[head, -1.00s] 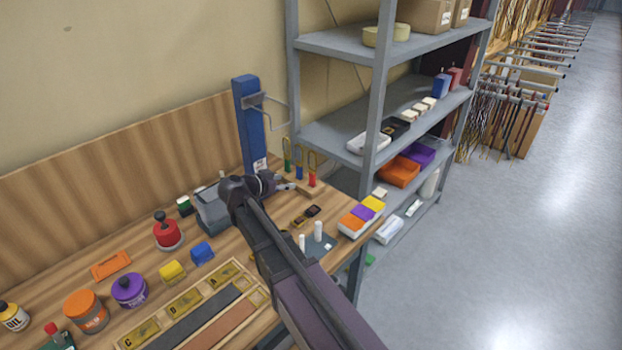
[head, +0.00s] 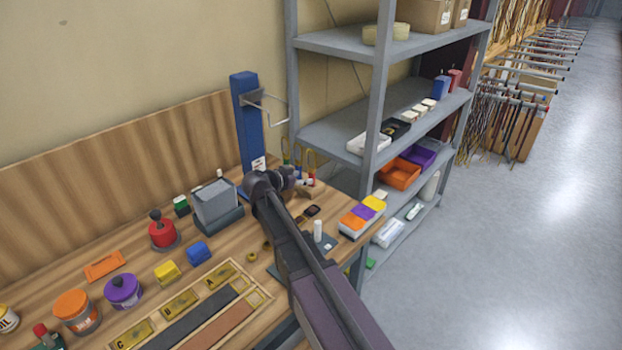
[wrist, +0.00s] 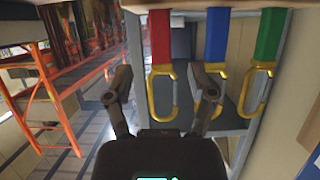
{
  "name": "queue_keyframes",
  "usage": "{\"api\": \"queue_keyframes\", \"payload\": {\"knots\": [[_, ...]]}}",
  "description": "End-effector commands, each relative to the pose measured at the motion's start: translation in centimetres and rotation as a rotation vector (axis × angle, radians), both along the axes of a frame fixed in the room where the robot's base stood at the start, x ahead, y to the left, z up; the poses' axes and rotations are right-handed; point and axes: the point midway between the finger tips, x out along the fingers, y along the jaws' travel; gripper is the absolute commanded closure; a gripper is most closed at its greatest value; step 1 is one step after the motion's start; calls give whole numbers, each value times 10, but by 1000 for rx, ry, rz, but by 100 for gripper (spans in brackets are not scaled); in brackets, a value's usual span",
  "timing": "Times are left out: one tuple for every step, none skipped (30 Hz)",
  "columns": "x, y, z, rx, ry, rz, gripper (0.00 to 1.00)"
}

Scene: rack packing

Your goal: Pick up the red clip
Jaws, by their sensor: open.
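The red clip is a red strap with a gold carabiner loop. In the wrist view the red clip (wrist: 160,38) hangs at the left of a row, beside the blue clip (wrist: 215,35) and the green clip (wrist: 269,34). My gripper (wrist: 163,85) is open, with one finger on each side of the red clip's gold loop in that picture; I see no contact. The right finger lies between the red and blue clips. In the head view my gripper (head: 305,183) is at the clips and partly hides them.
A grey box (head: 215,202) and several jars, blocks and trays cover the wooden bench (head: 225,268). A grey shelf (head: 335,130) stands close at the right. The floor beyond it is clear.

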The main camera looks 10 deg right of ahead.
Motion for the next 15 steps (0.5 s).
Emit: {"api": "queue_keyframes", "payload": {"knots": [[0,0,0,0,0,0,29],[0,0,0,0,0,0,29],[0,0,0,0,0,0,29],[0,0,0,0,0,0,29],[1,-1,-1,0,0,0,29],[2,-2,-2,0,0,0,29],[3,-3,-3,0,0,0,29],[4,-5,-4,0,0,0,29],[6,-7,-5,0,0,0,29],[8,-9,-7,1,-1,0,29],[10,-11,-8,1,-1,0,29],[13,-14,-10,0,0,0,29],[15,-17,-12,0,0,0,29],[17,-20,-14,0,0,0,29],[19,-23,-15,0,0,-1,29]]}}
